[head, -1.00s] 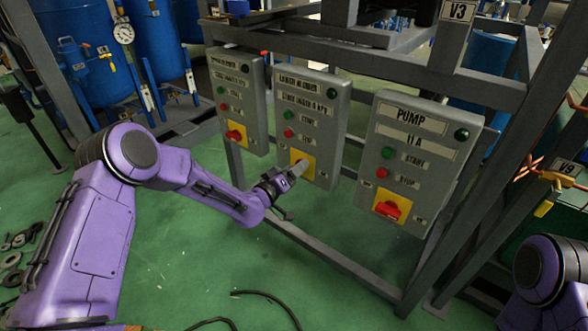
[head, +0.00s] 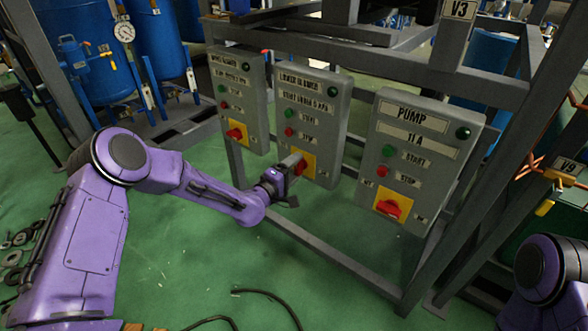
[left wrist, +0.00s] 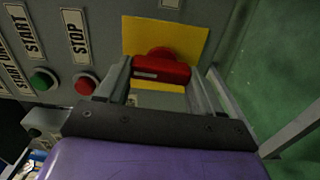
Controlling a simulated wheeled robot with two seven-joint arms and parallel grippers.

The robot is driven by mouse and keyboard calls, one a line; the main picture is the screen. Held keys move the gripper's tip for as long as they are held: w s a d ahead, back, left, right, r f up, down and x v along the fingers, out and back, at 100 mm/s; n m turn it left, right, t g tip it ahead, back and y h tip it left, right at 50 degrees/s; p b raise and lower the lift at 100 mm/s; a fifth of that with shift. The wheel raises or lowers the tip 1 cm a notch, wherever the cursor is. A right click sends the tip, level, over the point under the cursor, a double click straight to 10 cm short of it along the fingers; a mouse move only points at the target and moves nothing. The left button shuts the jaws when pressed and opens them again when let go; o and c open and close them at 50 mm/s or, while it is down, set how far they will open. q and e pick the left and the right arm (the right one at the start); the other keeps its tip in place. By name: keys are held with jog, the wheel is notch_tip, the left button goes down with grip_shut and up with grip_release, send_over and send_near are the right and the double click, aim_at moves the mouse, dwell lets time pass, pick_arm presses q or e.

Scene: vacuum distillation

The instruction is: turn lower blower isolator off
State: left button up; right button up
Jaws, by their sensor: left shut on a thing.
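The lower blower panel (head: 318,98) is the middle grey box on the frame, with a green and a red button. Its isolator is a red rotary handle (left wrist: 161,69) on a yellow plate (left wrist: 190,35); part of the red handle also shows beside my gripper in the head view (head: 301,167). My left gripper (left wrist: 160,78) is at this isolator, its two fingers on either side of the red handle and shut on it. My right gripper is outside the views; only a piece of my right arm shows at the lower right.
The upper blower panel (head: 238,100) stands to the left and the pump panel (head: 416,155) to the right, each with its own red isolator. Grey frame bars run below and beside the panels. The green floor (head: 200,265) in front is mostly clear, with a black cable.

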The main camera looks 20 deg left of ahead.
pick_arm(q)
jog(key=shift+n, duration=0.3)
dwell(0.4)
jog(key=o, duration=1.1)
jog(key=shift+c, duration=0.2)
jog(key=p+v, duration=0.1)
jog(key=v, duration=0.9)
jog(key=shift+s, duration=0.25)
jog(key=shift+a, duration=0.15)
